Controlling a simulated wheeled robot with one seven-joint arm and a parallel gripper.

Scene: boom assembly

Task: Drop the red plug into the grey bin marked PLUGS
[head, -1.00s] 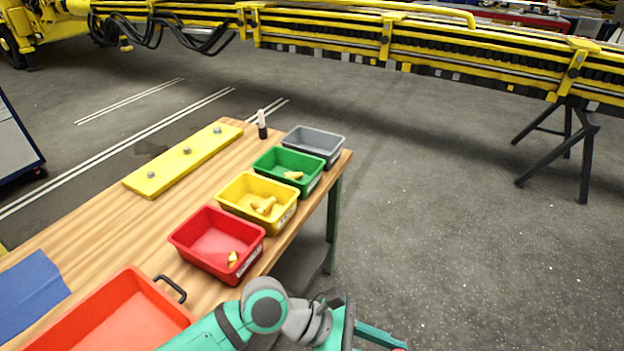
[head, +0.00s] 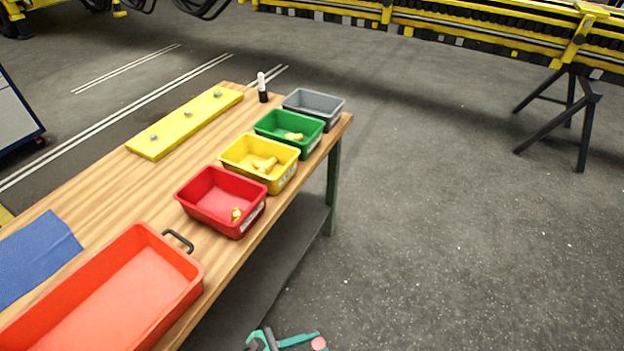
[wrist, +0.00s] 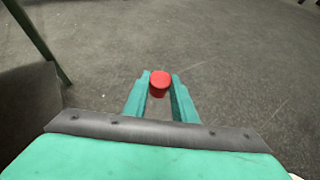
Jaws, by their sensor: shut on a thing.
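My gripper (wrist: 160,92) is shut on the red plug (wrist: 159,79), which sits between the fingertips in the wrist view. In the head view, my gripper (head: 294,342) shows at the bottom edge, with the red plug (head: 319,343) at its tip. It is over the floor, to the right of the table's front part and well apart from the bins. The grey bin (head: 314,107) stands at the far right corner of the table, last in the row of bins. It looks empty. Its label cannot be read from here.
Green (head: 290,131), yellow (head: 258,162) and red (head: 221,200) bins with small yellowish pieces line the wooden table's right edge (head: 262,238). A black-and-white bottle (head: 262,88) stands left of the grey bin. An orange tray (head: 110,290) lies in front.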

